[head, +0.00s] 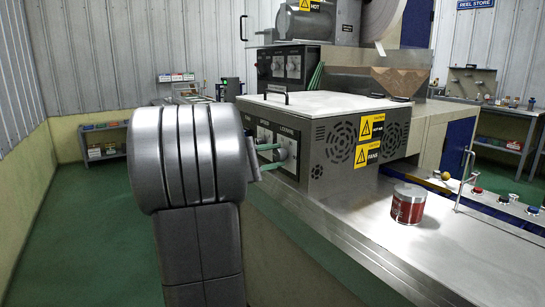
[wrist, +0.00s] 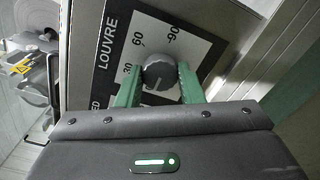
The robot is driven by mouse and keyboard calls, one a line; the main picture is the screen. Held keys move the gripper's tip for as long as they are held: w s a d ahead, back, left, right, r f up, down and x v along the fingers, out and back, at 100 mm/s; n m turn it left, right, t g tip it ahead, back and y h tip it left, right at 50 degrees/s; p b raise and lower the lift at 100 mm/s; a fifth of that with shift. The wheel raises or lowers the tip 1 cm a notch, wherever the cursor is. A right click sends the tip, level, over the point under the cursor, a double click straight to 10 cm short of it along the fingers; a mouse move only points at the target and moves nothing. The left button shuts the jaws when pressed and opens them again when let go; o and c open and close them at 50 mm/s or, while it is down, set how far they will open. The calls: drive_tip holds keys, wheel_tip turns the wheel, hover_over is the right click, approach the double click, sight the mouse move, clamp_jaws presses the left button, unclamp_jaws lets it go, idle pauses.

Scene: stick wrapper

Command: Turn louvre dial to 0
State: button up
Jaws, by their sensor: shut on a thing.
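The louvre dial is a dark grey round knob (wrist: 158,71) on a black and white panel marked LOUVRE, with 30, 60 and 90 printed around it. A thin pale mark shows on the knob's near side; I cannot tell which number it points to, and part of the scale is hidden behind my gripper. My gripper (wrist: 159,76) is shut on the knob, with one green finger on each side. In the head view the dial (head: 281,153) is on the machine's front panel, with my green fingers (head: 270,156) at it.
A red can (head: 408,207) stands on the steel bench (head: 385,240) to the right. The machine box (head: 330,103) has yellow warning labels, vents and a top handle. Another dial panel (head: 287,66) is above and behind. Green floor (head: 75,210) is open at left.

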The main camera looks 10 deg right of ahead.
drive_tip(key=o, duration=1)
drive_tip(key=shift+a, duration=0.1)
drive_tip(key=p+v, duration=0.1)
drive_tip(key=v, duration=1.2)
drive_tip(key=shift+s+a, duration=0.2)
drive_tip(key=shift+a, duration=0.1)
drive_tip(key=shift+f, duration=0.1)
drive_tip(key=b+x, duration=0.1)
drive_tip(key=x, duration=1.3)
drive_tip(key=shift+a, duration=0.1)
